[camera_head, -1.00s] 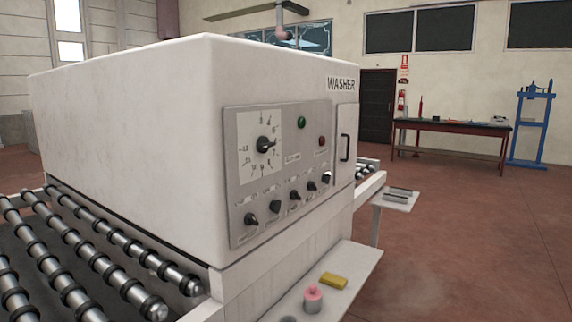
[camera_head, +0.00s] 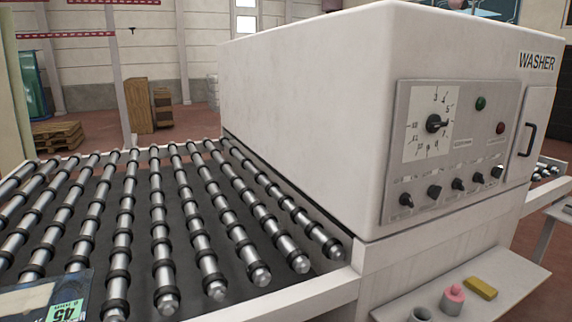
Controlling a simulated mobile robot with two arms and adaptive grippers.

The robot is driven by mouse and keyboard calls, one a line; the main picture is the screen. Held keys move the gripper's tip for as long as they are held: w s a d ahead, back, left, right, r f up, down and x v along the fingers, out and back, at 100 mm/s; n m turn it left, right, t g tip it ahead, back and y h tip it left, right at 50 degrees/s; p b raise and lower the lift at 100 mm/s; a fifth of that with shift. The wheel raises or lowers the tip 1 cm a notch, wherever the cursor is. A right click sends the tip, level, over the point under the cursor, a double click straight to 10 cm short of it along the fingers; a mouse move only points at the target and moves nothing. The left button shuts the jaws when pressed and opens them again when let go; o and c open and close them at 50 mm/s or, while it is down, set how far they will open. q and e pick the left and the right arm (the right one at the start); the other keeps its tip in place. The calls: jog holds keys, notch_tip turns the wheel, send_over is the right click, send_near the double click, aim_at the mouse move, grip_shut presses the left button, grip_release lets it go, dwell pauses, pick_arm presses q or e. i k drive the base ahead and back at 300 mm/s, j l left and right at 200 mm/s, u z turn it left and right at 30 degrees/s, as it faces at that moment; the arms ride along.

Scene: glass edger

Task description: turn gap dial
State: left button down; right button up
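The washer's grey control panel (camera_head: 452,150) is on the front of the white machine, right of centre. A large black dial (camera_head: 434,123) sits on a white numbered scale plate (camera_head: 415,147) at the panel's upper left. I cannot read exactly which number its pointer marks, and I see no label naming it as the gap dial. Several smaller black knobs (camera_head: 434,192) run in a row along the panel's lower part. A green button (camera_head: 480,104) and a red button (camera_head: 500,128) are right of the dial. Neither gripper is in view.
A roller conveyor (camera_head: 160,220) fills the left and meets the washer (camera_head: 300,90). A dark panel with a green "45" label (camera_head: 66,311) lies at its near left. A white shelf (camera_head: 515,290) below the controls holds a yellow block (camera_head: 480,288), a pink-topped bottle (camera_head: 453,297) and a grey cup (camera_head: 420,314).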

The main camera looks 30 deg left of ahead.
aim_at(434, 123)
jog(key=u, duration=2.35)
jog(key=z, duration=2.35)
jog(key=i+l+z, duration=0.2)
jog(key=l, duration=0.3)
jog(key=i+l+z, duration=0.15)
jog(key=i+l, duration=0.25)
jog(key=l, duration=0.1)
